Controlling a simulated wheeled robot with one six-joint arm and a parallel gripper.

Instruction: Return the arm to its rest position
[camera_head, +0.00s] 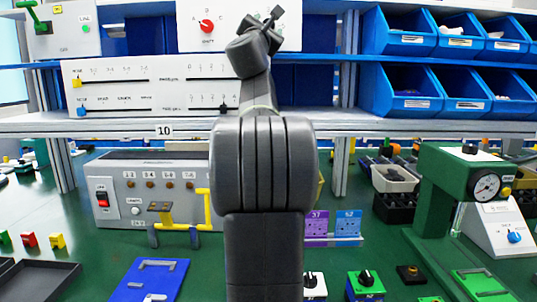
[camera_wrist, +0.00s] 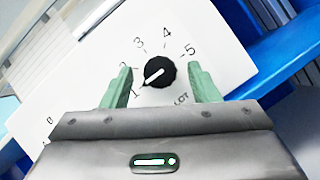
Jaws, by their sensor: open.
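In the wrist view, a round black rotary knob (camera_wrist: 160,72) with a white pointer sits on a white panel (camera_wrist: 205,35). Its pointer aims down-left, close to the 1 of a printed scale that runs up to 5. My gripper (camera_wrist: 162,78) is open, one green finger on either side of the knob in the picture. White panel shows between the knob and each finger, so neither seems to touch it; the depth gap is unclear. In the head view, my grey arm stands up mid-picture, reaching the upper shelf's white panel (camera_head: 192,35), and hides the knob there.
A red knob (camera_head: 207,26) is on the same panel, left of my arm. Blue bins (camera_head: 408,90) fill the shelf's right side. A slider panel (camera_head: 120,85) is on the lower shelf. A grey switch box (camera_head: 150,190) and green press (camera_head: 445,180) stand on the bench.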

